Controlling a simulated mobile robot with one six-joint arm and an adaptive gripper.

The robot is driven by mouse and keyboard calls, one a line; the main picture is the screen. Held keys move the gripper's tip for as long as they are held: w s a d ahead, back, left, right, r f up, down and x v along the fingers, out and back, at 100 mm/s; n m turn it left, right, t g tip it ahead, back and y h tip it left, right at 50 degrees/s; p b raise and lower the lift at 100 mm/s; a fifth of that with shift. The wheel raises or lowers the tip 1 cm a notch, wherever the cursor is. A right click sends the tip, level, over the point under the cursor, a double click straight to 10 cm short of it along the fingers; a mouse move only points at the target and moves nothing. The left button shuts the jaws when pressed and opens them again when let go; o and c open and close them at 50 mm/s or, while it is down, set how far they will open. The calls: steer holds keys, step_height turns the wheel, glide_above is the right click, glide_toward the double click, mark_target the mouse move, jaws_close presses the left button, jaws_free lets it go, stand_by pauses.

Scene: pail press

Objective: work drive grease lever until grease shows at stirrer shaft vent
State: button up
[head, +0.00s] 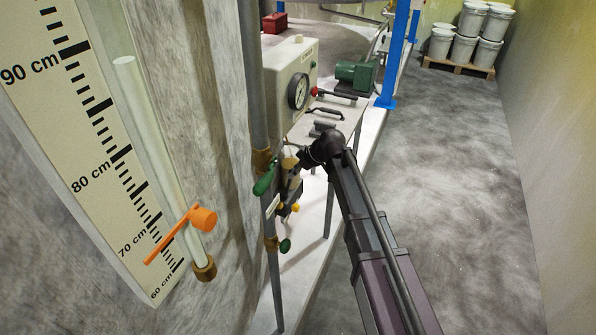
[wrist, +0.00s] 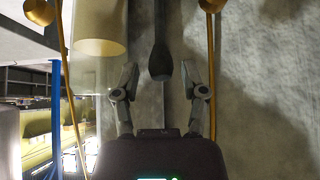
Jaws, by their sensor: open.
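In the wrist view a dark lever with a thick rounded grip (wrist: 161,62) hangs from the top of the picture; it looks like the grease lever. My gripper (wrist: 160,72) is open, with one finger on each side of the grip's end and a visible gap on both sides. In the head view my gripper (head: 289,190) is at the machine's near end, beside the upright pipe, small and partly hidden by my wrist. I cannot make out the lever there. I cannot pick out the stirrer shaft vent or any grease in either view.
The pipe (head: 270,225) carries green-handled valves (head: 265,180). A cream housing with a dial gauge (head: 298,91) and a green motor (head: 356,74) stand behind. An orange handle (head: 204,219) sits by a centimetre scale (head: 110,130). White pails (head: 440,43) stand far right; the floor between is clear.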

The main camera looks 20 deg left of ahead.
steer(key=shift+b+x, duration=0.3)
steer(key=shift+x, duration=0.45)
steer(key=shift+d+r+p, duration=0.1)
steer(key=shift+r+p, duration=0.15)
steer(key=shift+p, duration=0.05)
steer(key=c, duration=0.8)
steer(key=shift+o, duration=0.2)
steer(key=shift+d, duration=0.1)
steer(key=shift+s+d+f+b, duration=0.1)
steer(key=shift+d+f+b, duration=0.25)
steer(key=shift+d, duration=0.45)
steer(key=shift+d+f+b, duration=0.35)
steer(key=shift+d+f, duration=0.05)
steer(key=shift+d, duration=0.35)
steer(key=shift+s+d+f+b, duration=0.1)
steer(key=shift+d+f+b, duration=0.25)
steer(key=shift+d, duration=0.45)
steer(key=d+f+b, duration=0.3)
steer(key=shift+s+d+f+b, duration=0.1)
steer(key=shift+d+f+b, duration=0.2)
steer(key=shift+f+b, duration=0.1)
steer(key=shift+r, duration=0.15)
